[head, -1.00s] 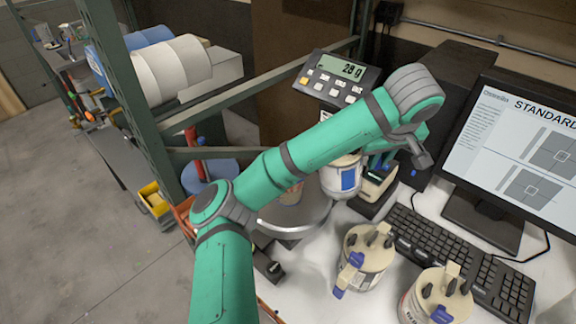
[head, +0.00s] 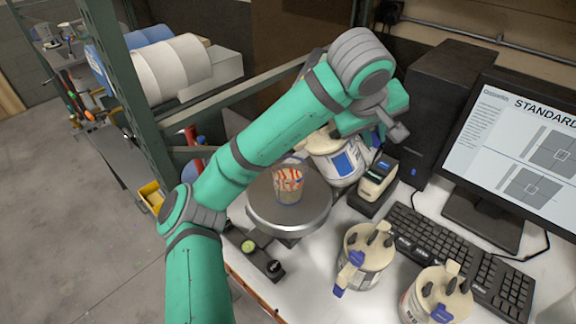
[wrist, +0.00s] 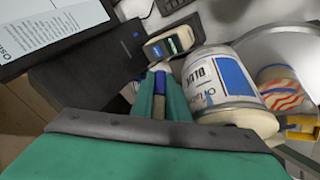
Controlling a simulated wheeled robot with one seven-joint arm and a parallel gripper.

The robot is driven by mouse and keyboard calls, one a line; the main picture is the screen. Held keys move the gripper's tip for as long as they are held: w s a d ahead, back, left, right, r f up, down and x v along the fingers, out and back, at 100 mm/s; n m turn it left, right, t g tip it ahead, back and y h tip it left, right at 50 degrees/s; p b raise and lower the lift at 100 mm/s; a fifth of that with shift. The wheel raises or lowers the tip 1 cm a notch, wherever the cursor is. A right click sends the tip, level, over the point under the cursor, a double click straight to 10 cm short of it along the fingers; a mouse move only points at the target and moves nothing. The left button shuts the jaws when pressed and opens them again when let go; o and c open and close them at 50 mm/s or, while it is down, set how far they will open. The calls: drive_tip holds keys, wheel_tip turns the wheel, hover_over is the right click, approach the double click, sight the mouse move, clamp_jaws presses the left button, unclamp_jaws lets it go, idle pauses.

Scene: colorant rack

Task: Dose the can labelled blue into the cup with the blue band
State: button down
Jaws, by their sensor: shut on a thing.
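The can labelled BLUE (head: 334,146) is white with a blue label patch and a cream lid. In the head view it is behind and right of the cup, partly hidden by my arm. In the wrist view the can (wrist: 216,76) is right of my fingers, its label readable. My gripper (wrist: 160,82) is shut on a slim blue-and-cream part beside the can, apparently its handle; the contact is partly hidden. A clear cup (head: 288,184) with red-orange stripes stands on the round scale plate (head: 262,212).
Two more lidded cans stand at the front, one near the scale (head: 366,262) and one further right (head: 438,298). A small dark device (head: 375,187), keyboard (head: 460,250), computer tower (head: 445,105) and monitor (head: 525,150) crowd the right. A green rack post (head: 135,100) stands left.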

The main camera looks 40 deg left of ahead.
drive_tip(key=shift+a+r, duration=0.3)
drive_tip(key=shift+r, duration=0.05)
drive_tip(key=shift+s+r, duration=0.1)
drive_tip(key=shift+r, duration=0.3)
drive_tip(key=shift+s+a+r, duration=0.15)
drive_tip(key=shift+s, duration=0.05)
drive_tip(key=shift+t, duration=0.3)
drive_tip(key=shift+s+r+h, duration=0.1)
drive_tip(key=shift+r+h, duration=0.2)
drive_tip(key=shift+s+a+r, duration=0.1)
drive_tip(key=shift+a, duration=0.05)
drive_tip(key=shift+r+p, duration=0.25)
drive_tip(key=shift+p, duration=0.05)
drive_tip(key=shift+a, duration=0.1)
